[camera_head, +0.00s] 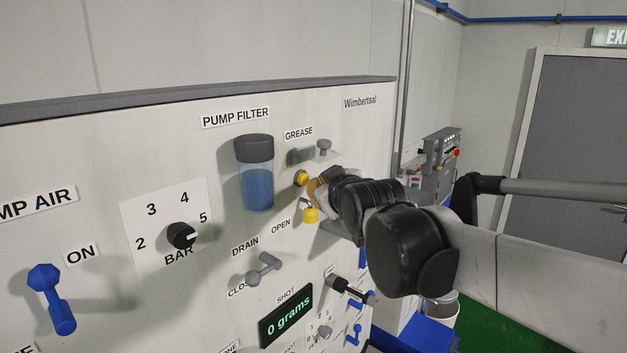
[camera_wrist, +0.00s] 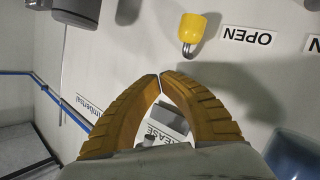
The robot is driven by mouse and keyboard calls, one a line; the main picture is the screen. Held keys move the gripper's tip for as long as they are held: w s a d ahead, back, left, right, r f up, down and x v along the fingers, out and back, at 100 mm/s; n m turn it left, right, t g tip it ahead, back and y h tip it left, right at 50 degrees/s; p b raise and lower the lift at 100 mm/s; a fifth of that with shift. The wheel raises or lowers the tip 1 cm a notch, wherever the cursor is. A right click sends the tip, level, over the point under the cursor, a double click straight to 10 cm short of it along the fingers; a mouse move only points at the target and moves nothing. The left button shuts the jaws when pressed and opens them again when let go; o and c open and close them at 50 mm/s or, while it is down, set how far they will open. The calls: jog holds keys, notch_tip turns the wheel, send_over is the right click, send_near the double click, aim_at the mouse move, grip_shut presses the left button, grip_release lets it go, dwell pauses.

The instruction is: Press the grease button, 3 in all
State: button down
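The GREASE label (camera_head: 299,132) is on the white panel, right of the pump filter. The fingers hide the panel behind the tips. The shot display (camera_head: 286,315) reads 0 grams.
A grey knob (camera_head: 323,147) sticks out near the GREASE label. The pump filter (camera_head: 257,185) and grey drain lever (camera_head: 264,268) are to the left.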

jog(key=shift+s+d+p, duration=0.2)
jog(key=shift+s+d, duration=0.55)
jog(key=shift+d, duration=0.25)
jog(key=shift+s+d+p, duration=0.2)
jog(key=shift+s+d, duration=0.55)
jog(key=shift+d, duration=0.2)
dwell(0.8)
jog(key=s+d+p, duration=0.2)
jog(key=s+d, duration=0.1)
jog(key=w+a+b, duration=0.2)
jog(key=w+a, duration=0.4)
jog(key=a, duration=0.1)
dwell(0.7)
jog(key=shift+w, duration=0.1)
dwell(1.3)
jog(key=shift+w+a, duration=0.2)
jog(key=shift+a, duration=0.1)
